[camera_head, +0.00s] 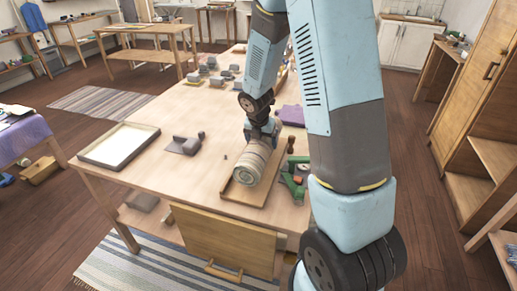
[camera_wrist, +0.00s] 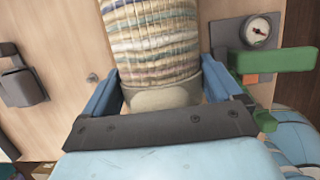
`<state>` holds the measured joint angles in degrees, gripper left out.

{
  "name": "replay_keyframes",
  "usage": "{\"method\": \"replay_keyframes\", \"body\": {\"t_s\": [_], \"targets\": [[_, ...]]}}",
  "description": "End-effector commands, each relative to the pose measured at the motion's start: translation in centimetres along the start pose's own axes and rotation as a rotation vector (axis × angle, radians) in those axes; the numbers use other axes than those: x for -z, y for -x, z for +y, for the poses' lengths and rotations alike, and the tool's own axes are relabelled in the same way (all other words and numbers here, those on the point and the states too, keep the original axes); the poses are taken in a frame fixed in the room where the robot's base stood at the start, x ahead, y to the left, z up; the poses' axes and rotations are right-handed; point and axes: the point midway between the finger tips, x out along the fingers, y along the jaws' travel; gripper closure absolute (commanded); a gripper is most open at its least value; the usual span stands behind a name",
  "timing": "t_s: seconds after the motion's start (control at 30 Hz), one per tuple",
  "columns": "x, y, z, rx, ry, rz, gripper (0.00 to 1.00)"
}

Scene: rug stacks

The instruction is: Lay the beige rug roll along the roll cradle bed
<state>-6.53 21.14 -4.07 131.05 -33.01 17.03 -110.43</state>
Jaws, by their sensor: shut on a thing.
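The beige rug roll (camera_head: 252,165), with pale stripes, is in the head view at the near right of the table. It also fills the upper middle of the wrist view (camera_wrist: 155,45). My gripper (camera_head: 263,133) is at its far end. In the wrist view the blue fingers (camera_wrist: 160,88) are shut on the roll, one on each side. A shallow wooden tray (camera_head: 246,196), which looks like the roll cradle bed, is under the roll and lines up roughly with it. I cannot tell whether the roll touches it; the roll hides part of the tray.
A green-handled device (camera_head: 293,183) with a dial (camera_wrist: 257,30) stands close to the right of the roll. A grey tool (camera_head: 184,146) and a white-lined tray (camera_head: 119,145) are to the left. The tabletop between them is mostly clear.

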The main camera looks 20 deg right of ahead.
Motion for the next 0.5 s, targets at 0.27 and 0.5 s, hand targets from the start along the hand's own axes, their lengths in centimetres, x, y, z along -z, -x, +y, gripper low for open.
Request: {"method": "replay_keyframes", "body": {"t_s": [0.27, 0.5], "targets": [[0.6, -1.3, 0.5, 0.0, 0.001, 0.0, 0.78], [1.1, -3.3, 0.5, -0.001, 0.001, -0.002, 0.78]]}}
